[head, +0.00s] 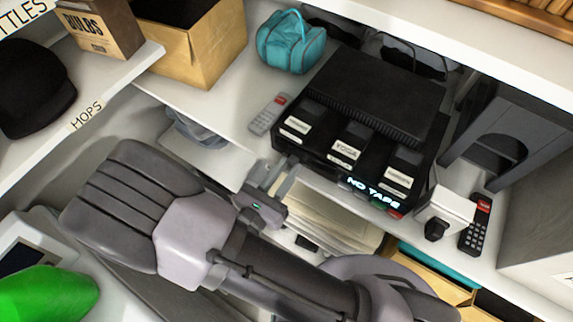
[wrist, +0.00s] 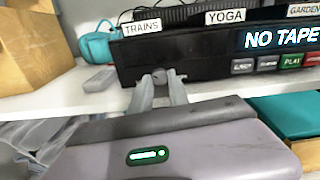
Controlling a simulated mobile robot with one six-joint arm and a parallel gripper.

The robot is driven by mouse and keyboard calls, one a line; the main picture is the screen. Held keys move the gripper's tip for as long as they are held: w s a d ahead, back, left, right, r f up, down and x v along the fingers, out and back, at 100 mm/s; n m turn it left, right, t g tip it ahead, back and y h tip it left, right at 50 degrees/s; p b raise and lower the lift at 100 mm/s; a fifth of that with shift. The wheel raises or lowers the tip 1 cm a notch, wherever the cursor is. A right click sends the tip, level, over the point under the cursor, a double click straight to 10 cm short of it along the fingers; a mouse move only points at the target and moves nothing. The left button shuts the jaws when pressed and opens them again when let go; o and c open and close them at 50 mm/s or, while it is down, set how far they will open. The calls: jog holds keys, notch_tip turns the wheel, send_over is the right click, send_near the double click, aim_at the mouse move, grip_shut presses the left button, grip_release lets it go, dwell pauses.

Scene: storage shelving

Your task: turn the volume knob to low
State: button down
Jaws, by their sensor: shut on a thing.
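A black tape player (head: 375,100) stands on the white shelf, its lit display reading "NO TAPE"; it also fills the top of the wrist view (wrist: 200,52). A small round knob (wrist: 160,74) is low on its front face, to the left of the buttons. My gripper (wrist: 159,80) is shut on the knob, one finger on each side. In the head view my gripper (head: 283,172) reaches the player's front left corner, and the knob is hidden there. No pointer or volume marking on the knob is readable.
Buttons (wrist: 267,63) run along the player's front, right of the knob. A grey remote (head: 270,113) and a teal bag (head: 291,42) are left of the player. A white box (head: 445,208) and black remote (head: 475,225) are right. Papers (head: 335,222) lie on the shelf below.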

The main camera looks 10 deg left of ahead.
jog(key=shift+r+n+p, duration=0.3)
jog(key=shift+n+p, duration=0.1)
jog(key=shift+n, duration=0.1)
jog(key=shift+f+n, duration=0.25)
jog(key=shift+n, duration=0.05)
jog(key=c, duration=1.3)
grip_release()
jog(key=shift+o, duration=0.2)
jog(key=shift+s, duration=0.1)
jog(key=v, duration=1.7)
jog(key=shift+s, duration=0.1)
